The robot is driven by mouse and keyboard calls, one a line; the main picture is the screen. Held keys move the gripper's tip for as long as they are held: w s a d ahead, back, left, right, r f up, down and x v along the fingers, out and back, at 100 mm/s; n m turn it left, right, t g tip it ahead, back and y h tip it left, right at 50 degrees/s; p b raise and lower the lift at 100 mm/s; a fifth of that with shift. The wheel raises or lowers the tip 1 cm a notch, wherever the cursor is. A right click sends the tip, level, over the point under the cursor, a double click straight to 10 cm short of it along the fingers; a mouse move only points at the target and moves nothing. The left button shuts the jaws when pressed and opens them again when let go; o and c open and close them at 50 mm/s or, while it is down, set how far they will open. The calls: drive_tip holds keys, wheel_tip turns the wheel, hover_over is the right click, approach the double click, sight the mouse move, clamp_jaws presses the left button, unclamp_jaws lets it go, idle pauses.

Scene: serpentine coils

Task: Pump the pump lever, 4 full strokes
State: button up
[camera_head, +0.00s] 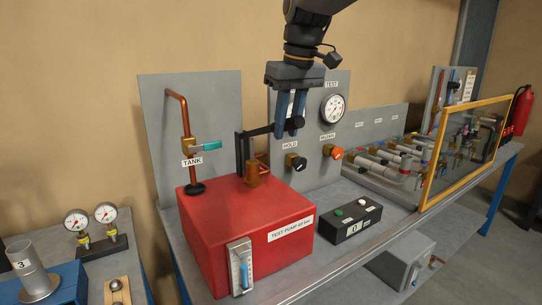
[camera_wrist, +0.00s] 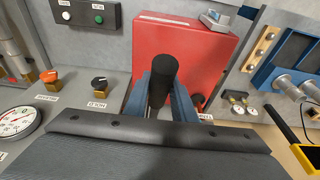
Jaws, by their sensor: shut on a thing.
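The red test pump (camera_head: 245,235) sits on the grey bench, with a brass fitting (camera_head: 252,173) on its top. The pump lever (camera_head: 260,131) is a dark bar running from an upright by the fitting to a black grip at its right end. My gripper (camera_head: 290,122) comes down from above and is shut on this grip. In the wrist view the black grip (camera_wrist: 164,75) stands between the two blue fingers, with the red pump (camera_wrist: 185,52) behind it. The lever looks about level in the head view. Its far joint is partly hidden.
HOLD knob (camera_head: 295,161) and orange-handled knob (camera_head: 333,152) are on the back panel near my gripper, below a gauge (camera_head: 332,108). A copper pipe with teal valve handle (camera_head: 206,146) stands left. A black button box (camera_head: 350,221) and yellow-framed screen (camera_head: 466,148) are at right.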

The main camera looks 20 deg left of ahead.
wheel_tip(320, 180, down, 10)
drive_tip(key=s+d+t+y+b, duration=0.1)
drive_tip(key=t+y+b, duration=0.1)
drive_tip(key=b, duration=1.6)
drive_tip(key=shift+d+f+t+y+b, duration=0.15)
drive_tip(key=shift+t+y+b, duration=0.2)
drive_tip(key=shift+y, duration=0.25)
drive_tip(key=shift+s, duration=0.1)
